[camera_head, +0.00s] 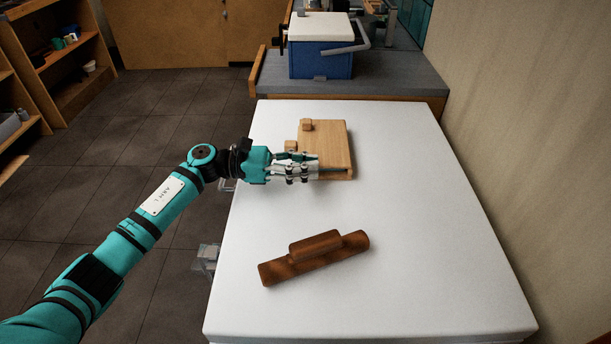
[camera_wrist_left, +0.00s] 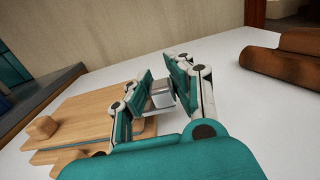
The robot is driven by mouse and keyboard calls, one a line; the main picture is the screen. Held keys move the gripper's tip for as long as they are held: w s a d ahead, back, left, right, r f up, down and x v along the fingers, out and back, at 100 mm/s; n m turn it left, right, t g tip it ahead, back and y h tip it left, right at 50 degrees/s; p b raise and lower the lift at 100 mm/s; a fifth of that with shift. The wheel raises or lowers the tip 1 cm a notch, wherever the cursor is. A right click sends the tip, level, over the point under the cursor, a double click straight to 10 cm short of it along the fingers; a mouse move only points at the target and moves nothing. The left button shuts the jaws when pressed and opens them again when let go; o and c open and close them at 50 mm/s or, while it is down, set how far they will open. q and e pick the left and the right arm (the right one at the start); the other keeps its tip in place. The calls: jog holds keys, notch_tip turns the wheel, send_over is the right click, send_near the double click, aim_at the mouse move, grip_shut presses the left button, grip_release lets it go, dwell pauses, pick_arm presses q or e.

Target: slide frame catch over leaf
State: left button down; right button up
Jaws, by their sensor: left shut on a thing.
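A light wooden piece with a flat board, the leaf (camera_head: 334,139), lies on the white table; it also shows in the wrist view (camera_wrist_left: 95,105). A round wooden knob (camera_head: 307,125) stands on it, and another small wooden block (camera_head: 290,146) sits at its left edge. My left gripper (camera_head: 312,170) is at the board's near edge. In the wrist view its fingers (camera_wrist_left: 160,92) are shut on a small grey block, seemingly the frame catch (camera_wrist_left: 161,99), beside the board's edge. In the head view the fingers hide the catch. Whether it overlaps the leaf I cannot tell.
A dark brown wooden block with a raised grip (camera_head: 314,258) lies nearer on the white table (camera_head: 430,250). A blue cooler with a white lid (camera_head: 322,60) stands on a grey surface behind. The table's right side is clear, with a wall beyond it.

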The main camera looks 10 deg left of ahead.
pick_arm(q)
jog(key=c, duration=1.1)
grip_release()
jog(key=shift+w+a, duration=0.1)
jog(key=shift+w, duration=0.1)
jog(key=a, duration=0.4)
jog(key=s+a, duration=0.1)
jog(key=a, duration=0.3)
jog(key=s+a, duration=0.1)
jog(key=a, duration=0.2)
jog(key=shift+s+a, duration=0.25)
jog(key=shift+a, duration=0.15)
pick_arm(e)
jog(key=shift+d, duration=0.1)
